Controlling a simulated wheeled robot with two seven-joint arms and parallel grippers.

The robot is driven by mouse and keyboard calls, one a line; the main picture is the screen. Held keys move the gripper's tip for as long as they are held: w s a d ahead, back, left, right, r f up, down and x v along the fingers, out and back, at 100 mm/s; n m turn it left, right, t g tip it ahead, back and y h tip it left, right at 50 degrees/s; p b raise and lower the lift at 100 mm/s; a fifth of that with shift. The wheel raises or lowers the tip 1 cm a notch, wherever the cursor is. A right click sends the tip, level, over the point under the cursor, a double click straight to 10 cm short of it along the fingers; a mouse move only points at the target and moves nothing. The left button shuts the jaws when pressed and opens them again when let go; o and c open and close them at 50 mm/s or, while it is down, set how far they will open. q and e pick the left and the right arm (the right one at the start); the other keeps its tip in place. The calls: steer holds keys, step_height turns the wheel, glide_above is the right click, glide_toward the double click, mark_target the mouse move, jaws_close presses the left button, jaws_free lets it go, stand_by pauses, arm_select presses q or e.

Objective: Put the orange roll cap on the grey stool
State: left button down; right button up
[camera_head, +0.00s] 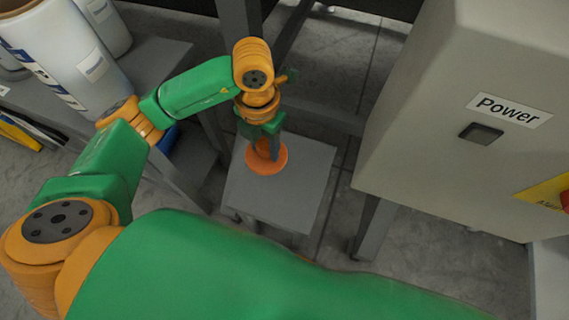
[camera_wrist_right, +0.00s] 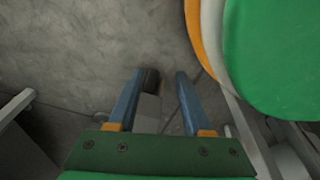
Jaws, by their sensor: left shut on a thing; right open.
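The orange roll cap (camera_head: 267,161) is a round disc at the grey stool's upper middle in the head view. My left gripper (camera_head: 266,152) points down over it and is shut on it. The cap shows against the flat square top of the grey stool (camera_head: 300,187); I cannot tell whether it touches the top or hangs just above it. The fingers hide part of the cap.
A grey cabinet (camera_head: 420,130) labelled Power stands right of the stool. Dark frame posts rise behind the stool. White rolls (camera_head: 65,50) stand on a grey shelf (camera_head: 160,62) at the upper left. The floor around the stool's front is clear.

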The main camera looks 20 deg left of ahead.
mark_target(282, 153)
arm_select(q)
steer(key=d+f, duration=0.1)
steer(key=w+d+f, duration=0.1)
steer(key=f, duration=0.1)
steer(key=d+f+b, duration=0.1)
steer(key=f, duration=0.1)
steer(key=shift+w+d, duration=0.15)
steer(key=shift+w, duration=0.1)
steer(key=f+b, duration=0.1)
steer(key=f, duration=0.2)
steer(key=shift+d, duration=0.2)
steer(key=shift+w+f, duration=0.1)
steer(key=shift+f, duration=0.2)
steer(key=shift+r, duration=0.1)
arm_select(e)
steer(key=shift+w+a+f, duration=0.15)
steer(key=shift+w+a, duration=0.35)
steer(key=shift+w, duration=0.1)
steer(key=shift+w+a+f, duration=0.15)
steer(key=shift+w+a, duration=0.35)
steer(key=shift+w, duration=0.05)
